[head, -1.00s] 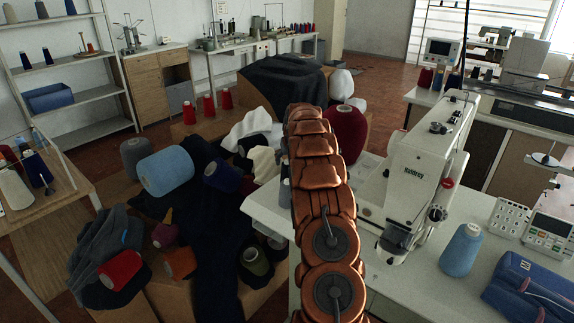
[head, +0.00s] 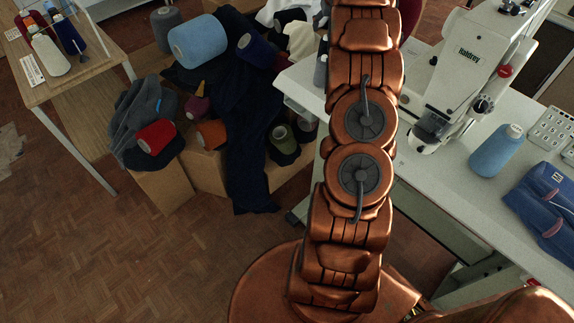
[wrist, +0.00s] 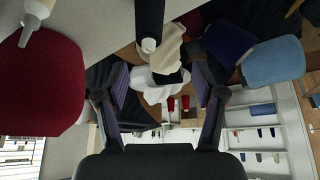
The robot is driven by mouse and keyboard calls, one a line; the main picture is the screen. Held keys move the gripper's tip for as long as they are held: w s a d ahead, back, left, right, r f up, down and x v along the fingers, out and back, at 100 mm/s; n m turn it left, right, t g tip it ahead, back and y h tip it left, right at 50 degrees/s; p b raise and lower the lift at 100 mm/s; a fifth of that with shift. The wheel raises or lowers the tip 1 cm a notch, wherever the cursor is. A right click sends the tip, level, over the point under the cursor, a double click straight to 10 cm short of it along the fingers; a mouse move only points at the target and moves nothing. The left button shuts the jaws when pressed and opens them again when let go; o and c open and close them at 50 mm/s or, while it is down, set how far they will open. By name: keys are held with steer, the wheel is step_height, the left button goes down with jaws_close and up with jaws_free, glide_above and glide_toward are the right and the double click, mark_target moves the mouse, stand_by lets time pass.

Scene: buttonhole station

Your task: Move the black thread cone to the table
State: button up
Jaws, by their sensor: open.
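The black thread cone (wrist: 149,20) shows at the top middle of the wrist view, which is upside down, with its pale tip pointing down the picture. It appears to stand upright on the white sewing table (wrist: 85,25). In the head view a dark cone at the edge of this table (head: 298,92), partly hidden by my arm, looks like the same one (head: 320,72). My gripper (wrist: 162,78) is open and empty, its fingers spread apart and not touching the cone. My gripper is not visible in the head view. A wooden table (head: 100,62) with several cones stands at left.
A big dark red cone (wrist: 40,80) stands close by in the wrist view. The sewing machine (head: 465,75), a light blue cone (head: 496,150) and a blue folded garment (head: 545,200) are on the white table. Cardboard boxes (head: 160,190) carry cloth and cones. Floor (head: 150,270) is clear at lower left.

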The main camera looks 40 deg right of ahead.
steer(key=s+a+r+n+g+y, duration=0.15)
steer(key=s+a, duration=0.25)
steer(key=a, duration=0.7)
steer(key=s+a+r, duration=0.3)
steer(key=a, duration=0.8)
steer(key=s+a+r+n+g+y, duration=0.15)
steer(key=s+a, duration=0.25)
steer(key=a, duration=0.7)
steer(key=s+a+n+g, duration=0.1)
steer(key=s+a+g, duration=0.1)
steer(key=s+a, duration=1.2)
steer(key=s+a+f+n+g, duration=0.1)
steer(key=s+a+f, duration=0.1)
steer(key=s, duration=0.6)
steer(key=s+a+f, duration=0.2)
steer(key=s, duration=0.7)
steer(key=shift+s+a+f+n+g, duration=0.15)
steer(key=shift+s+a+n+g, duration=0.1)
steer(key=shift+a+n+g, duration=0.15)
steer(key=shift+r+p, duration=0.35)
